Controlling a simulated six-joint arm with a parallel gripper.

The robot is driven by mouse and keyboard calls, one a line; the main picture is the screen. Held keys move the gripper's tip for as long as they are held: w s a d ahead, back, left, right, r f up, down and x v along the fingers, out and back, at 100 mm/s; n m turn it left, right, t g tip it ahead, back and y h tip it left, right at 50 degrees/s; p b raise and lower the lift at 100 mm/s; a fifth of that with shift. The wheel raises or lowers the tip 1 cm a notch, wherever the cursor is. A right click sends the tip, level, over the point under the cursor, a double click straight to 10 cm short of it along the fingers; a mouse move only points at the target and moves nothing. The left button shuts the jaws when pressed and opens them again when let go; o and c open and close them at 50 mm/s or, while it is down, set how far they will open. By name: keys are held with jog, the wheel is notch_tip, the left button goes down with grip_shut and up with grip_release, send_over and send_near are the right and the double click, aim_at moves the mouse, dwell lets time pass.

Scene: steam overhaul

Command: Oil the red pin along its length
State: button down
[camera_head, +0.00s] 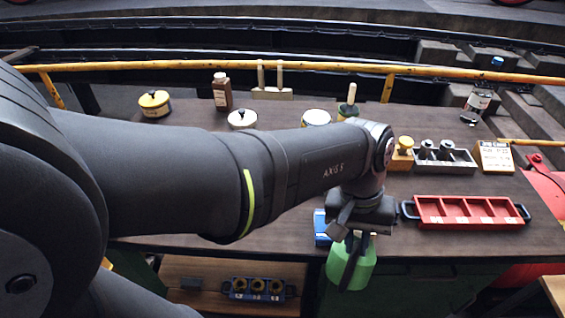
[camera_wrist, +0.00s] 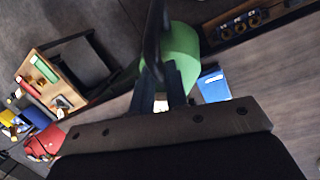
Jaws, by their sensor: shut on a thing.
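My gripper (camera_head: 355,236) hangs over the front edge of the bench. It is shut on a green can (camera_head: 352,268), probably the oiler, which tapers and has a dark part along its front. In the wrist view the jaws (camera_wrist: 163,88) are closed around the can's dark part, with the green body (camera_wrist: 184,52) just beyond. I cannot make out the red pin with certainty in either view. A light wooden board (camera_wrist: 50,62) with small coloured pieces shows at the left of the wrist view, too small to name each piece.
A red compartment tray (camera_head: 470,222) lies right of my gripper. A blue object (camera_head: 322,228) sits beside it on the bench. Tins, a brown bottle (camera_head: 222,92) and a grey holder (camera_head: 445,160) stand farther back. A blue holder with round cups (camera_head: 258,289) is on the lower shelf.

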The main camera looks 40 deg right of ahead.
jog(key=shift+w+d+r+y, duration=0.1)
jog(key=shift+d+r+y, duration=0.05)
jog(key=shift+r+y, duration=0.2)
dwell(0.6)
jog(key=shift+d+r, duration=0.2)
jog(key=shift+r, duration=0.05)
jog(key=shift+w+r+g+y, duration=0.1)
jog(key=shift+r+g+y, duration=0.05)
jog(key=shift+g+y, duration=0.15)
jog(key=shift+d+r, duration=0.2)
jog(key=shift+r, duration=0.05)
jog(key=shift+w+d+r, duration=0.1)
jog(key=shift+r, duration=0.05)
dwell(0.4)
jog(key=shift+d+r+y, duration=0.15)
jog(key=shift+r+y, duration=0.1)
jog(key=shift+y, duration=0.1)
jog(key=shift+a+f+h, duration=0.4)
jog(key=shift+f, duration=0.25)
